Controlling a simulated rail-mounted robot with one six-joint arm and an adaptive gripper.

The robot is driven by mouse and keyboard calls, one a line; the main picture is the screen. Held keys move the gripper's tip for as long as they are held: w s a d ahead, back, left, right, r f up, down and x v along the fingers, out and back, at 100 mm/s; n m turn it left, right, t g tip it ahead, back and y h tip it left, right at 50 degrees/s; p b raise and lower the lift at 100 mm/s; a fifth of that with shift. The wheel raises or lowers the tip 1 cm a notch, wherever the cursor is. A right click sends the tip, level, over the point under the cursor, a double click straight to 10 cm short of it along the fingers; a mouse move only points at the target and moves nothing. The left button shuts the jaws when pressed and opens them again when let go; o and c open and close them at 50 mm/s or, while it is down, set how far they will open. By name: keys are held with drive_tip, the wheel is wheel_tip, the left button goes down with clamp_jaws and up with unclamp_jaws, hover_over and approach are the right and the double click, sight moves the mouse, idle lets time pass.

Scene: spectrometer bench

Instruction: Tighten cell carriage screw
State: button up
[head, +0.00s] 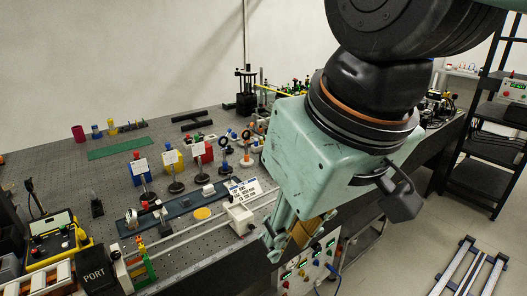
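My gripper (296,236) hangs at the right of the bench in the head view, pointing down past its front edge. Its green housing is large in the picture. A tan pad shows between the finger parts, but the finger gap is not clear. A long pale rail (185,238) runs along the front of the bench. A small white block (237,218) sits on or beside the rail, left of my gripper; it may be the cell carriage. No screw can be made out at this size.
Several optic mounts on posts stand behind a dark blue plate (180,208). A yellow-framed box (56,243) and a black PORT block (96,275) are at front left. A panel with knobs (308,270) is below my gripper. A black shelf rack (485,150) stands at right.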

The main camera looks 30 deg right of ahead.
drive_tip(key=shift+w, duration=0.15)
